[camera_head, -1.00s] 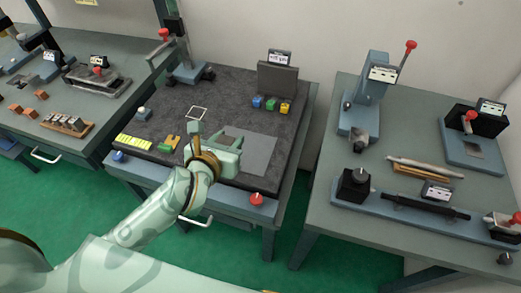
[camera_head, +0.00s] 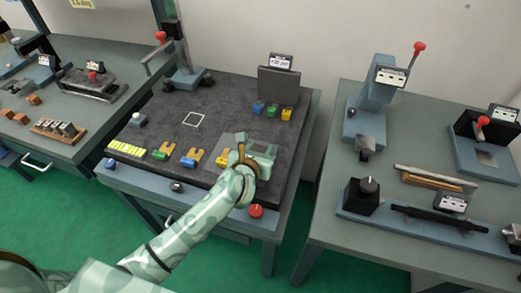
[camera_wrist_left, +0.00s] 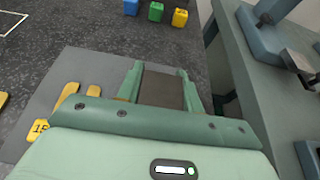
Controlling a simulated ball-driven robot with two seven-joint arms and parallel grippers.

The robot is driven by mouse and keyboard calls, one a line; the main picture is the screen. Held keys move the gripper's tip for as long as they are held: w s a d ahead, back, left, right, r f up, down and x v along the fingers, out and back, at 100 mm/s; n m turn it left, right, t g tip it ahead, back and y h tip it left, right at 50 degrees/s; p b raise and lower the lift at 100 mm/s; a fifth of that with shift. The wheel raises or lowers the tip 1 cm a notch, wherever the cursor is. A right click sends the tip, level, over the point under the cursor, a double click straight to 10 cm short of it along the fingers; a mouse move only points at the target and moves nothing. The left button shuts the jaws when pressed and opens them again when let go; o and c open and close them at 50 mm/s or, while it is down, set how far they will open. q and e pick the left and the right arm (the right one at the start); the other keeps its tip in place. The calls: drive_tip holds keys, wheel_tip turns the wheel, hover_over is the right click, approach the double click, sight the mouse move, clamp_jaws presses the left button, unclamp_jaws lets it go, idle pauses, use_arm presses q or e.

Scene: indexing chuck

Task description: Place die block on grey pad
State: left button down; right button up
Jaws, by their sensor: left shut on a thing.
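My left gripper (camera_head: 260,155) is over the grey pad (camera_head: 227,143) near the front of the dark work table. In the left wrist view its two fingers (camera_wrist_left: 158,88) are shut on a dark brown block, which I take to be the die block (camera_wrist_left: 161,91). The fingers hide its sides, and in the head view the gripper hides it. The lighter grey pad (camera_wrist_left: 70,68) shows to the left of the fingers. I cannot tell whether the block touches the pad. My right gripper is not in view.
A yellow forked piece (camera_head: 222,160) lies at the pad's left side. Green (camera_head: 161,153) and blue (camera_head: 190,160) ones lie farther left. Blue, green and yellow small blocks (camera_head: 271,111) stand by a dark upright panel (camera_head: 278,85). A red knob (camera_head: 256,210) is on the front edge.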

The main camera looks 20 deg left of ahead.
use_arm(q)
drive_tip(key=shift+r, duration=0.2)
drive_tip(key=shift+f, duration=0.1)
drive_tip(key=c, duration=1.3)
unclamp_jaws()
drive_tip(key=shift+f, duration=0.2)
drive_tip(key=shift+c, duration=0.2)
drive_tip(key=o, duration=0.4)
drive_tip(key=shift+r, duration=0.1)
drive_tip(key=shift+r, duration=0.25)
drive_tip(key=p+v, duration=0.2)
drive_tip(key=v, duration=1)
drive_tip(key=shift+s+f, duration=0.1)
drive_tip(key=shift+f, duration=0.05)
